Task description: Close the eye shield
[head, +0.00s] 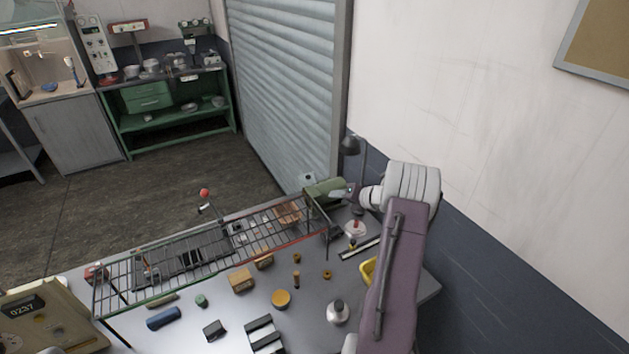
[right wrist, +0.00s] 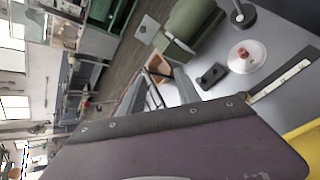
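A green cylindrical machine body (head: 325,190) stands at the far right end of the bench; it also shows in the right wrist view (right wrist: 190,25). A small flat grey plate (right wrist: 147,30) sits by its end in the right wrist view and looks like the eye shield, tilted out from the body. My left gripper is not in view.
A wire rack (head: 215,250) runs along the bench's back edge. Several small blocks, bottles and tools lie on the grey bench (head: 225,305). A lamp (head: 350,146) and a white disc with a red knob (right wrist: 246,56) stand near the green body. A yellow tray (head: 368,272) is beside my right arm.

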